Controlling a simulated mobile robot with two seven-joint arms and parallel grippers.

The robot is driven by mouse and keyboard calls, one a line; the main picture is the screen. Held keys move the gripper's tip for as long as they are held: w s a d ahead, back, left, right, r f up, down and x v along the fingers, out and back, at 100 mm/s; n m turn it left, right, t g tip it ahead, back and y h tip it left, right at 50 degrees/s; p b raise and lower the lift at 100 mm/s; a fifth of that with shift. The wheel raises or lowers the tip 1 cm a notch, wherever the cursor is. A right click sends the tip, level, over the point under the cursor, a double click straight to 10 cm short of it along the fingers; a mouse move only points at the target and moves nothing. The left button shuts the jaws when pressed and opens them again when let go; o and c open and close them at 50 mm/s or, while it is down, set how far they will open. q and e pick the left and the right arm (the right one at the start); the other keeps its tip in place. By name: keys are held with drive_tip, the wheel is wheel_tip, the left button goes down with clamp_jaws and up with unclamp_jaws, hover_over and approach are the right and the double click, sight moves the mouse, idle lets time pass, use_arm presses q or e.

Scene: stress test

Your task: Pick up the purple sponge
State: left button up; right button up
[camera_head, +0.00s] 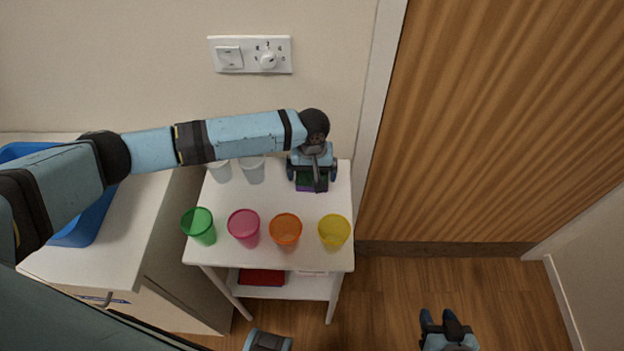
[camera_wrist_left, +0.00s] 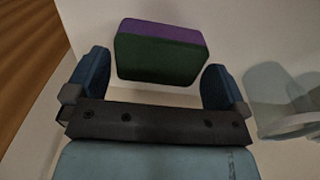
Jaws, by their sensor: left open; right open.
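The purple sponge (camera_head: 305,188) has a green layer and rests on the white table (camera_head: 275,207) near its back right corner. My left gripper (camera_head: 312,176) is above it and partly hides it in the head view. In the left wrist view the sponge (camera_wrist_left: 160,50) shows a purple and a green layer. It lies between and just beyond the open fingers of my left gripper (camera_wrist_left: 156,85), with gaps visible on both sides. My right gripper (camera_head: 445,322) is open and empty over the floor at the lower right.
Green (camera_head: 199,226), pink (camera_head: 244,228), orange (camera_head: 286,230) and yellow (camera_head: 334,231) cups line the table's front. Clear cups (camera_head: 252,170) stand at the back, left of my left gripper. A blue bin (camera_head: 82,222) sits on the cabinet at left. A wooden door (camera_head: 490,130) is at right.

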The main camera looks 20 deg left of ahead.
sight(311, 176)
use_arm(q)
drive_tip(key=shift+f, duration=1.3)
drive_tip(key=c, duration=0.7)
drive_tip(key=shift+r, duration=0.1)
wheel_tip(311, 176, up, 20)
drive_tip(key=shift+f+p, duration=0.1)
drive_tip(key=shift+p, duration=0.4)
drive_tip(key=o, duration=0.4)
drive_tip(key=shift+c, duration=1.3)
